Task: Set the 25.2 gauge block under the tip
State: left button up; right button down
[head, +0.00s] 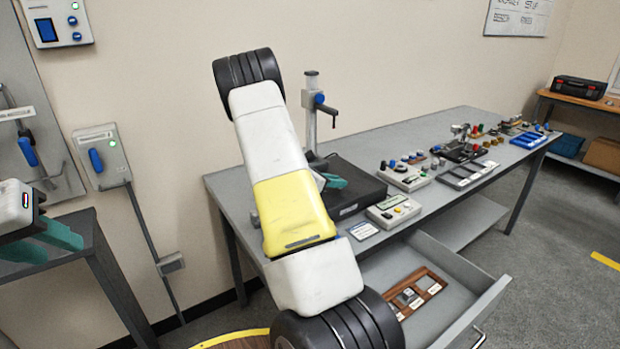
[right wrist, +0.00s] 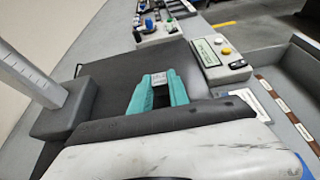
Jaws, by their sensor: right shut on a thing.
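My right gripper (right wrist: 159,92) shows in the right wrist view with its teal fingers shut on a small light grey gauge block (right wrist: 160,79). Its marking is too small to read. The fingers are over the dark base plate (right wrist: 118,87) of the measuring stand. In the head view my right gripper (head: 333,181) is partly hidden by my own arm, near the foot of the stand column (head: 312,115). The measuring tip is hidden in both views. My left gripper (head: 42,242) is at the far left, open and empty, away from the bench.
A readout box (head: 394,209) and a white card (head: 363,231) are beside the base plate. A drawer (head: 470,290) stands open below, holding a wooden tray (head: 437,274) with blocks. Several instruments crowd the bench (head: 430,128) to the right.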

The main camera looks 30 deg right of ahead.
jog(key=shift+w+a+f, duration=0.1)
jog(key=shift+w, duration=1.05)
jog(key=shift+w+a, duration=0.1)
jog(key=shift+w, duration=1.05)
jog(key=shift+f, duration=0.35)
jog(key=c, duration=1.2)
grip_release()
jog(key=shift+o, duration=0.2)
jog(key=v, duration=0.7)
jog(key=shift+a+r, duration=0.15)
jog(key=shift+a, duration=0.2)
